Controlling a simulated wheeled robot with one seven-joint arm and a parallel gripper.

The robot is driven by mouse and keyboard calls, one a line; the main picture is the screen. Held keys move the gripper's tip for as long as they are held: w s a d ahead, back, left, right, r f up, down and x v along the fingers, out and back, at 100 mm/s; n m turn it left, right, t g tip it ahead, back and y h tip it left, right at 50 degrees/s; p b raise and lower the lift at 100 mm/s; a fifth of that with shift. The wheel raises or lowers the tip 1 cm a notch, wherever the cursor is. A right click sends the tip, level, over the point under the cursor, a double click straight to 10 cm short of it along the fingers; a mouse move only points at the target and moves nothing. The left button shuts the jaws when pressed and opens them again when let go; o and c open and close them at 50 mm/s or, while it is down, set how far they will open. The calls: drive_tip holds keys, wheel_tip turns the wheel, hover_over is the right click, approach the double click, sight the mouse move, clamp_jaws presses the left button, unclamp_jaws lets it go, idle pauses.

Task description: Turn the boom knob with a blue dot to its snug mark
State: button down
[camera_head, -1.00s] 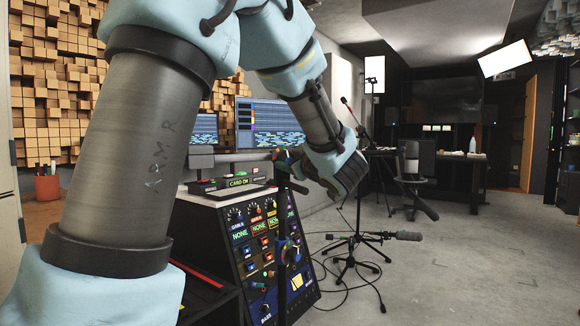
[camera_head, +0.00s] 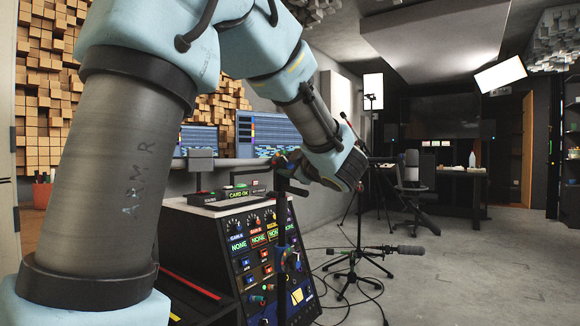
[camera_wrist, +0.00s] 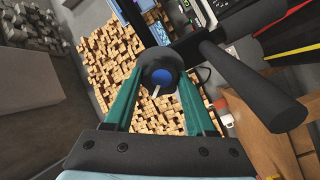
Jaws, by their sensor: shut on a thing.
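The boom knob (camera_wrist: 147,76) is a dark round knob with a blue dot (camera_wrist: 163,74) on its face, in the upper middle of the wrist view. A short pale line (camera_wrist: 155,91) shows beside the dot; I cannot tell whether it is a pointer or the snug mark. My gripper (camera_wrist: 162,84) has its teal fingers shut on the knob, one on each side. In the head view my gripper's dark body (camera_head: 347,170) is beside the top of the black stand (camera_head: 283,200), and its fingertips are hidden. No other mark is readable.
A thick black bar (camera_wrist: 255,85) runs close to the right of the knob in the wrist view. A rack of knobs and labels (camera_head: 262,255) stands behind the stand. A tripod stand (camera_head: 352,270) with a microphone (camera_head: 410,250) is to the right. Open floor (camera_head: 480,270) lies further right.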

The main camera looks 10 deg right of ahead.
drive_tip(key=shift+f, duration=0.1)
drive_tip(key=shift+c, duration=1.1)
unclamp_jaws()
drive_tip(key=p+v, duration=0.1)
drive_tip(key=v, duration=1)
